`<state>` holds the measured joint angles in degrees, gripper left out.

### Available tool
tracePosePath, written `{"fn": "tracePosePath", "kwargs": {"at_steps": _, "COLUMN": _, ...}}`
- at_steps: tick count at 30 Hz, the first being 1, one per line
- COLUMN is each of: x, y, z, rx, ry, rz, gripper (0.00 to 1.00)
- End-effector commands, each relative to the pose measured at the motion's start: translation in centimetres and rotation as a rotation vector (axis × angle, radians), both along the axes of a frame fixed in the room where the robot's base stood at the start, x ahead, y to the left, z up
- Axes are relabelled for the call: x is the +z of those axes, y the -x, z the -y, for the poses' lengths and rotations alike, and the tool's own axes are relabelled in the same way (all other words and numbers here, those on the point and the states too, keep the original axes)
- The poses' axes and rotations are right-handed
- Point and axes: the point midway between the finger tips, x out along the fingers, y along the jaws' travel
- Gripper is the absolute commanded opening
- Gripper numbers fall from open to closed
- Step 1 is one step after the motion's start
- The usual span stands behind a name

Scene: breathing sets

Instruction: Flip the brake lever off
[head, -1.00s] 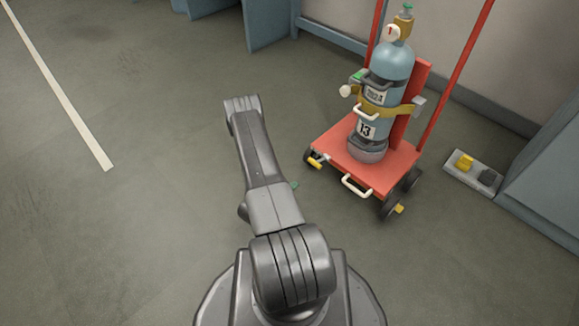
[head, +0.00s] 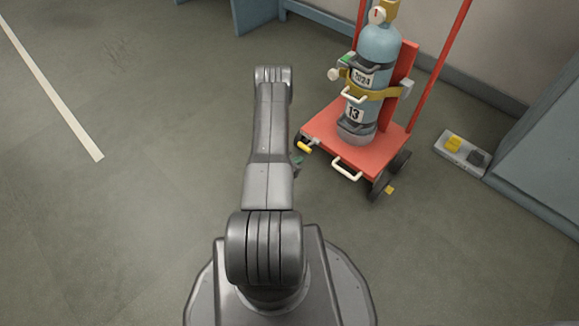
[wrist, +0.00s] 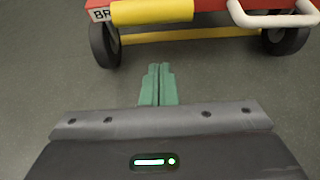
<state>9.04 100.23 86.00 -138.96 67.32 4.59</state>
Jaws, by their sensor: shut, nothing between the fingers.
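The red cart (head: 324,125) carries a blue gas cylinder marked 13 (head: 377,52). A yellow brake lever (head: 304,147) sticks out at the cart's left front corner. In the wrist view a yellow grip, likely this lever (wrist: 152,11), lies across the top, beside a partly cut-off label reading "BR". My gripper's green fingers (wrist: 157,72) are shut and empty, pointing at the cart from below the yellow grip, apart from it. In the head view the gripper (head: 298,160) is mostly hidden behind my arm, just short of the cart's left front corner.
A white handle (head: 345,169) juts from the cart's front edge. Another yellow piece (head: 390,190) sits by the right front wheel. A grey floor block with yellow and dark pieces (head: 462,149) lies right, beside a blue cabinet (head: 545,160). The floor at left is clear.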

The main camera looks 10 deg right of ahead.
Motion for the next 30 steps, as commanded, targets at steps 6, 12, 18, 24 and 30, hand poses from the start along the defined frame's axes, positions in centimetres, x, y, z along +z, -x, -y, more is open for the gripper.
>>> {"fn": "tracePosePath", "kwargs": {"at_steps": 6, "x": 2.3, "y": -0.5, "z": 0.6, "rx": 0.000, "ry": 0.000, "rz": 0.001, "gripper": 0.00}}
{"fn": "tracePosePath", "kwargs": {"at_steps": 12, "x": 3.6, "y": -0.5, "z": 0.7, "rx": 0.000, "ry": -0.001, "rz": 0.001, "gripper": 0.00}}
{"fn": "tracePosePath", "kwargs": {"at_steps": 18, "x": 3.8, "y": -0.5, "z": 0.7, "rx": 0.000, "ry": 0.000, "rz": 0.000, "gripper": 0.00}}
{"fn": "tracePosePath", "kwargs": {"at_steps": 24, "x": 3.8, "y": -0.5, "z": 0.7, "rx": 0.000, "ry": 0.000, "rz": 0.000, "gripper": 0.00}}
{"fn": "tracePosePath", "kwargs": {"at_steps": 30, "x": 5.4, "y": -0.8, "z": 1.0, "rx": 0.000, "ry": 0.001, "rz": 0.002, "gripper": 0.00}}
